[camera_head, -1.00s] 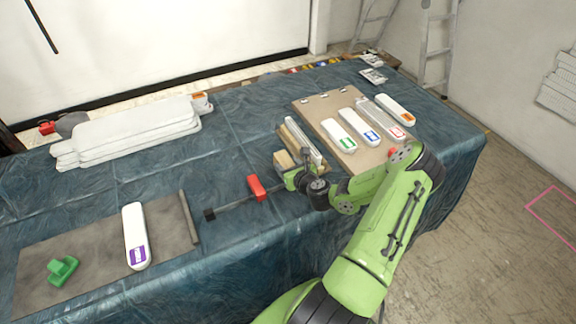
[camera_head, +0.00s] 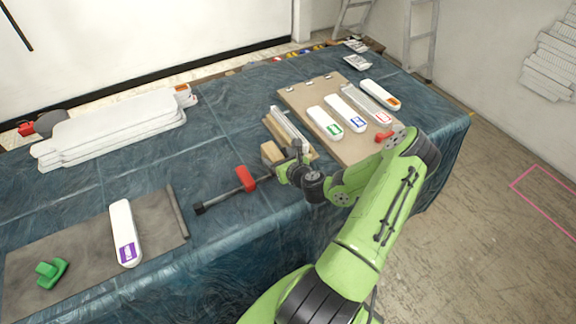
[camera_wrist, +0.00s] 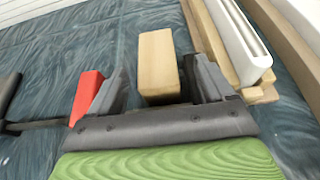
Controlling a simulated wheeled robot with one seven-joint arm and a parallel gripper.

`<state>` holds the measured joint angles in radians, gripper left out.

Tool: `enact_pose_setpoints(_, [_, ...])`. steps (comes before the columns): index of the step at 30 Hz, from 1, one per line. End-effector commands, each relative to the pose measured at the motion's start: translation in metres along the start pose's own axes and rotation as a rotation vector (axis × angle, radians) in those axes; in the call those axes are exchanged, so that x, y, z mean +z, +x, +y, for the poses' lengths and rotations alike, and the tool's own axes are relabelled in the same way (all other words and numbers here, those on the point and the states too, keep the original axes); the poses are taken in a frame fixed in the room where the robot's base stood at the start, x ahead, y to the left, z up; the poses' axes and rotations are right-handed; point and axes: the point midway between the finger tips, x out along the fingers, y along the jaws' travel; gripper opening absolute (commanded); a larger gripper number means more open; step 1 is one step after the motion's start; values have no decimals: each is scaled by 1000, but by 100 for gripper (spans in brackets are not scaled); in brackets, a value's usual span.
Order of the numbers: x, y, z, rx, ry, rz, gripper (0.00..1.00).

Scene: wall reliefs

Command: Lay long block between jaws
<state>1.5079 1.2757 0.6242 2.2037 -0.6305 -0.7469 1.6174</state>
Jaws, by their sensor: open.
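A pale wooden block (camera_head: 271,153) lies on the blue-covered table, close to my gripper. In the wrist view the block (camera_wrist: 158,62) lies between my open fingers, with gaps visible on both sides. My gripper (camera_wrist: 160,85) is open and holds nothing; in the head view it (camera_head: 284,168) is low over the table, partly hidden by my arm. A bar clamp lies left of it, with a red part (camera_head: 246,178) and a black end (camera_head: 198,208); the red part (camera_wrist: 88,97) is close by my left finger. I cannot tell which wooden piece is the long block.
A stack of wooden strips and a pale bar (camera_head: 289,125) lies just right of the block. A brown board (camera_head: 292,95) bears several white reliefs. A grey mat (camera_head: 75,245) holds a purple-marked white piece (camera_head: 124,230) and a green object (camera_head: 51,272). The back middle is clear.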

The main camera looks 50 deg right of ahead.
Motion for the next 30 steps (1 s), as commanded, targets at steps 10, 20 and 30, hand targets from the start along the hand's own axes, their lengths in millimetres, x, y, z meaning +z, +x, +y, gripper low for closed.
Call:
enact_pose_setpoints(10, [4,-103,2,5,20,4,82])
enact_pose_setpoints(20, [5,-132,3,9,9,1,82])
enact_pose_setpoints(30, [0,-133,4,12,2,0,82])
